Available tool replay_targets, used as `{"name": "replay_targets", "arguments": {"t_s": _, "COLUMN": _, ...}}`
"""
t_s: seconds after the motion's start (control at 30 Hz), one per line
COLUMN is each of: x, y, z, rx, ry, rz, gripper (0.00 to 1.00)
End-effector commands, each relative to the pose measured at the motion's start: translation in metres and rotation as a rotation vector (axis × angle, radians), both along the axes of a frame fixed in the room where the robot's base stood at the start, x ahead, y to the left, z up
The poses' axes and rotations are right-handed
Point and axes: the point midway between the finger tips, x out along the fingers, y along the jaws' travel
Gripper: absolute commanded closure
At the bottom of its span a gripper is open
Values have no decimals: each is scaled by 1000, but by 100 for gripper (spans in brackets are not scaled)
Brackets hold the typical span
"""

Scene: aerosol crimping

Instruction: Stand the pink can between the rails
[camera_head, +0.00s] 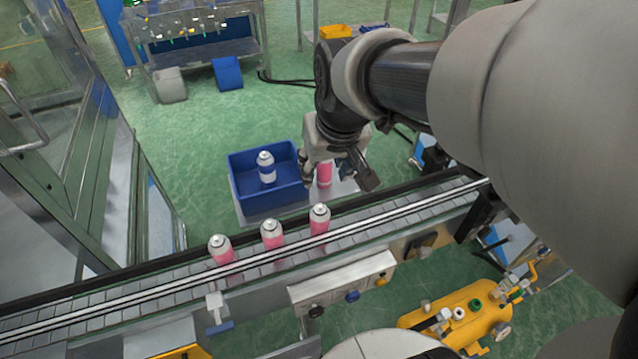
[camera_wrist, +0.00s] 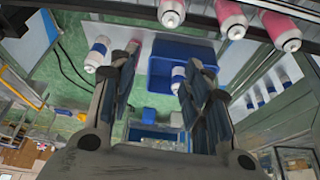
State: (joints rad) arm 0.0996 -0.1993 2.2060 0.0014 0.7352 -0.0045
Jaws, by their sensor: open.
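My gripper (camera_head: 338,180) is open above the grey surface behind the conveyor, its fingers pointing down. A pink can (camera_head: 324,172) stands on that surface by the fingers, partly hidden; in the wrist view its pink top (camera_wrist: 133,45) shows behind the left finger. It is not clear whether it lies between the fingers (camera_wrist: 158,68). Three pink cans (camera_head: 221,248) (camera_head: 272,234) (camera_head: 319,219) stand in a spaced row on the conveyor beside its rails (camera_head: 150,290); they also show at the top of the wrist view (camera_wrist: 231,18).
A blue bin (camera_head: 237,158) holding a white-and-blue can (camera_head: 266,168) stands left of my gripper. Another white-and-blue can (camera_wrist: 97,52) stands left of the fingers in the wrist view. A glass-walled machine (camera_head: 60,130) stands at left. The belt right of the row looks clear.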

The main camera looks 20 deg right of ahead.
Motion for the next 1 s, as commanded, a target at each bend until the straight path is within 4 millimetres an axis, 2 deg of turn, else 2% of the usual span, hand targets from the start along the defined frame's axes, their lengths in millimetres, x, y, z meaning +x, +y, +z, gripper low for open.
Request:
{"name": "replay_targets", "arguments": {"t_s": 0.03, "x": -21, "y": 7, "z": 7, "rx": -1, "ry": -9, "rz": 13, "gripper": 56}}
{"name": "replay_targets", "arguments": {"t_s": 0.2, "x": -89, "y": 24, "z": 12, "rx": -1, "ry": -10, "rz": 52, "gripper": 56}}
{"name": "replay_targets", "arguments": {"t_s": 0.3, "x": -121, "y": 30, "z": 9, "rx": -1, "ry": -11, "rz": 69, "gripper": 56}}
{"name": "replay_targets", "arguments": {"t_s": 0.4, "x": -144, "y": 34, "z": 4, "rx": -2, "ry": -11, "rz": 83, "gripper": 56}}
{"name": "replay_targets", "arguments": {"t_s": 0.5, "x": -158, "y": 35, "z": 0, "rx": -1, "ry": -9, "rz": 91, "gripper": 56}}
{"name": "replay_targets", "arguments": {"t_s": 0.6, "x": -163, "y": 36, "z": -2, "rx": -2, "ry": -9, "rz": 94, "gripper": 56}}
{"name": "replay_targets", "arguments": {"t_s": 0.93, "x": -163, "y": 36, "z": -2, "rx": -1, "ry": -8, "rz": 94, "gripper": 56}}
{"name": "replay_targets", "arguments": {"t_s": 1.0, "x": -162, "y": 36, "z": -2, "rx": 1, "ry": -7, "rz": 88, "gripper": 53}}
